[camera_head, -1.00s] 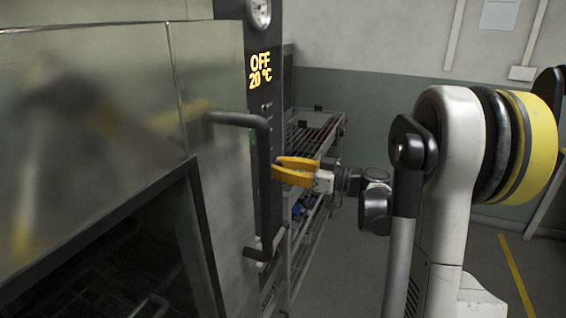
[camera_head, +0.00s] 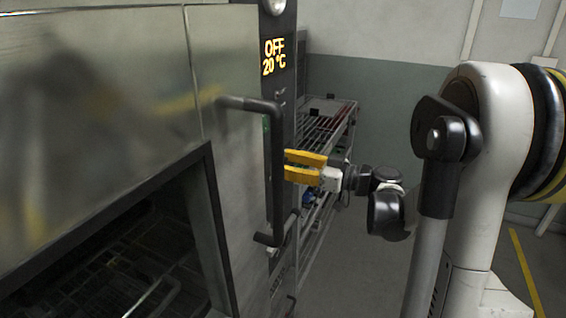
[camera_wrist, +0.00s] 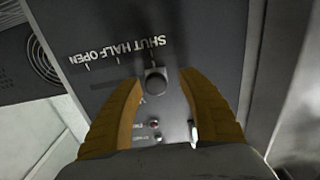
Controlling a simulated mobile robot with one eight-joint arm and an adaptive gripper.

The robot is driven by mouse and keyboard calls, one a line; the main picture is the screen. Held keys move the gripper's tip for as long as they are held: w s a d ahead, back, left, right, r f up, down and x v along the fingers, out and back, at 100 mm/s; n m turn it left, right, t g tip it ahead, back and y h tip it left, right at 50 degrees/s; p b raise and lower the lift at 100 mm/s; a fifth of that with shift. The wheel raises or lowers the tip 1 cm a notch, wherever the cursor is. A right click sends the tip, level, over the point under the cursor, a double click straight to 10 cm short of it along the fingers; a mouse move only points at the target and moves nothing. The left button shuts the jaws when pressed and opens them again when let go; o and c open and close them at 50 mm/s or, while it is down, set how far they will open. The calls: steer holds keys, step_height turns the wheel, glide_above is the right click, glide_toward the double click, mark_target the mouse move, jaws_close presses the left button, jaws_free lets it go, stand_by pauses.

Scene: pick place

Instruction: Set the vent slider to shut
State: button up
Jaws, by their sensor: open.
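The vent slider's dark knob (camera_wrist: 155,84) shows in the wrist view on the grey control panel (camera_wrist: 205,28). The printed labels (camera_wrist: 117,50) SHUT, HALF and OPEN appear upside down above it. The knob sits beneath the SHUT end of the scale. My gripper (camera_wrist: 162,79) has yellow fingers, open, with one on each side of the knob; whether either touches it I cannot tell. In the head view my gripper (camera_head: 288,164) is at the narrow panel, just right of the oven's door handle, which hides the slider.
The black door handle (camera_head: 276,175) stands out close to my gripper's left. A lit display (camera_head: 273,57) above reads OFF and 20 °C. A wire rack trolley (camera_head: 325,130) stands behind my gripper. Smaller controls (camera_wrist: 155,125) lie below the knob. The floor at right is clear.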

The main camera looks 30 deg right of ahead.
steer(key=v, duration=1.1)
steer(key=shift+s+d, duration=0.3)
